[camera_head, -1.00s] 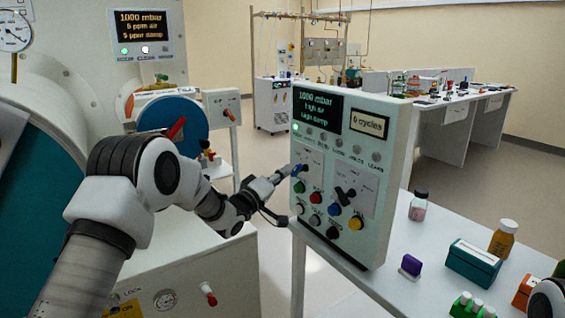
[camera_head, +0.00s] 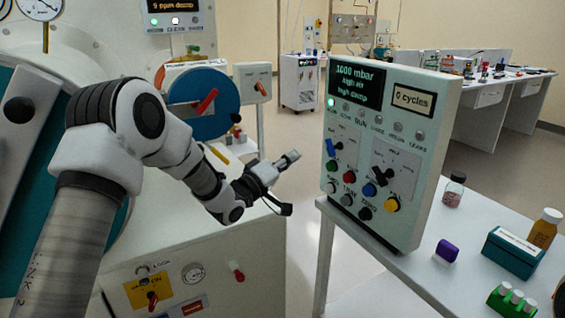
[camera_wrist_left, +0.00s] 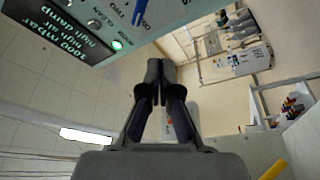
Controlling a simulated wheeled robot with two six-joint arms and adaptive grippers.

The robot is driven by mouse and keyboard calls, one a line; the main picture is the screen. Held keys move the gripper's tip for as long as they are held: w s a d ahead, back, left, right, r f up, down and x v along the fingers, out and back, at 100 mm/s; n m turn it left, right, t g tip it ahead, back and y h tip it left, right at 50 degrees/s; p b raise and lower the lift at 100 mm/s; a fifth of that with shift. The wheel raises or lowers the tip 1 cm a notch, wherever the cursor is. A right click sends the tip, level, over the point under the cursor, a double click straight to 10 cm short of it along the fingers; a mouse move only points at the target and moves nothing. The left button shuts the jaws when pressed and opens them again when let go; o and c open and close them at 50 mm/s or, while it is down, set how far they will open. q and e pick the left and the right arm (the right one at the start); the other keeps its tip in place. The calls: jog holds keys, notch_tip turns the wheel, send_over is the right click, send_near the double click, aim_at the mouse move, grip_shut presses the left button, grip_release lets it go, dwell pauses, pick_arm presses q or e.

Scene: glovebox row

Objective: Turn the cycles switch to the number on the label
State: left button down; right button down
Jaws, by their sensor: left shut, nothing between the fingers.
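The control panel (camera_head: 433,150) stands upright on the white table. Its white label (camera_head: 412,98) reads a number before "cycles", 0 or 6; the digit is hard to tell. A blue lever switch (camera_head: 330,148) is at the panel's upper left, and a black lever switch (camera_head: 380,176) is to its right. Their scale marks are too small to read. My left gripper (camera_head: 292,157) is shut and empty, left of the panel and apart from the blue switch. In the left wrist view the shut fingers (camera_wrist_left: 161,72) sit below the panel's edge, with the blue switch (camera_wrist_left: 137,12) at the top.
Coloured buttons, including a yellow one (camera_head: 392,205), sit below the switches. A purple-topped item (camera_head: 446,250), a small bottle (camera_head: 454,190), an amber bottle (camera_head: 544,228) and a teal box (camera_head: 513,253) stand on the table right of the panel. Left is a glovebox front with a red-handled blue door (camera_head: 205,103).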

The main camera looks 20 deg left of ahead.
pick_arm(q)
jog(key=s, duration=0.2)
jog(key=m+g+p, duration=0.4)
jog(key=m+p, duration=0.5)
jog(key=m, duration=1.5)
send_near(330, 154)
jog(key=s+d+r, duration=0.4)
jog(key=s, duration=0.1)
jog(key=w+f+p, duration=0.1)
jog(key=w, duration=0.2)
jog(key=w+f+p, duration=0.1)
jog(key=w, duration=0.3)
jog(key=w+d+f+p, duration=0.1)
jog(key=w, duration=0.3)
jog(key=shift+w+d+f+p, duration=0.1)
jog(key=shift+w+f+p, duration=0.05)
jog(key=shift+f+p, duration=0.2)
jog(key=shift+w+a+f, duration=0.1)
jog(key=shift+a+f, duration=0.1)
jog(key=shift+a, duration=0.05)
jog(key=shift+d, duration=0.1)
